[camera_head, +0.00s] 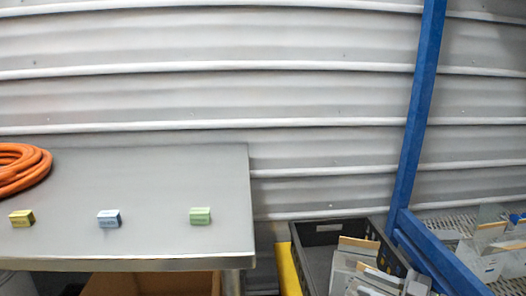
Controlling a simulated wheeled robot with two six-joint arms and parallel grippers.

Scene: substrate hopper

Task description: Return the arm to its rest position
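Neither of my grippers can be made out in the head view, and I see no arm clearly. On the grey metal table (150,180) stand three small blocks in a loose row. A yellow block (21,218) is at the left, a blue block (109,218) is in the middle, and a green block (200,216) is at the right. All three rest on the table top, apart from each other.
A coiled orange hose (22,168) lies at the table's left end. A dark crate (325,229) with flat pieces stands right of the table. A blue post (417,110) rises beside it. A cardboard box (150,284) is under the table.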

